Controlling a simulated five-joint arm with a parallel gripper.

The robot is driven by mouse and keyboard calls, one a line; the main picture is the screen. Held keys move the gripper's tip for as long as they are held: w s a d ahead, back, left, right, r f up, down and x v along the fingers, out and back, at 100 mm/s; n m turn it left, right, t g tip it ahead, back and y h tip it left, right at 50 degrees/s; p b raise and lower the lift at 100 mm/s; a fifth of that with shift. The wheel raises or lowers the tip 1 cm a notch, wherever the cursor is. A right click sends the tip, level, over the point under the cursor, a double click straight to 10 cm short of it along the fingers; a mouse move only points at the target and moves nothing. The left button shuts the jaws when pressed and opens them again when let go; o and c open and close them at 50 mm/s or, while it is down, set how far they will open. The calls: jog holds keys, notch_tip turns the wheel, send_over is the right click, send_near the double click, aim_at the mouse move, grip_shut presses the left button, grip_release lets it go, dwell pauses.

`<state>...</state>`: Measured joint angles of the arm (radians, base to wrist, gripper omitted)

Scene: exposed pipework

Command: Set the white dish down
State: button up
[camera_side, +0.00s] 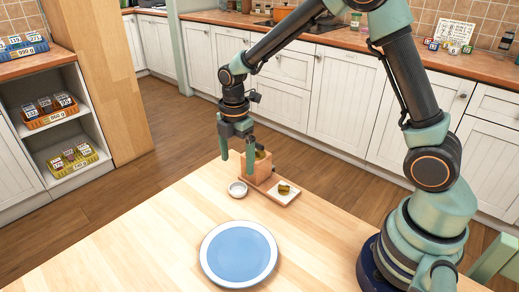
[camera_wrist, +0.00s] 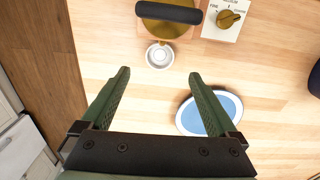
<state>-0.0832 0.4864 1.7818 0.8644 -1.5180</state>
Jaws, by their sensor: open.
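The small round white dish (camera_side: 237,189) stands upright on the wooden table, just left of a wooden grinder-like box (camera_side: 259,168). In the wrist view the white dish (camera_wrist: 159,56) lies a little beyond the fingertips, between their lines. My gripper (camera_side: 237,168) is above the table near the dish, pointing down. In the wrist view my gripper (camera_wrist: 159,76) has its two green fingers spread wide with nothing between them. I cannot tell the exact height of the fingertips over the dish.
A blue plate with a white rim (camera_side: 239,254) lies nearer on the table. A brass dome with a dark handle (camera_wrist: 168,14) and a white dial panel (camera_wrist: 227,18) stand close to the dish. The table's left part (camera_side: 130,250) is clear.

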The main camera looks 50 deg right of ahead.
jog(key=s+d+r+m+t, duration=0.1)
jog(key=s+r+m, duration=0.25)
jog(key=r, duration=0.25)
jog(key=s+d+r+m+t, duration=0.1)
jog(key=s+r+m, duration=0.1)
jog(key=r+m, duration=0.3)
jog(key=s+d+r+m+t, duration=0.1)
jog(key=s+r+m+t, duration=0.2)
jog(key=s+m, duration=0.6)
jog(key=shift+d+r+m, duration=0.3)
jog(key=shift+r+m, duration=0.15)
jog(key=shift+r, duration=0.45)
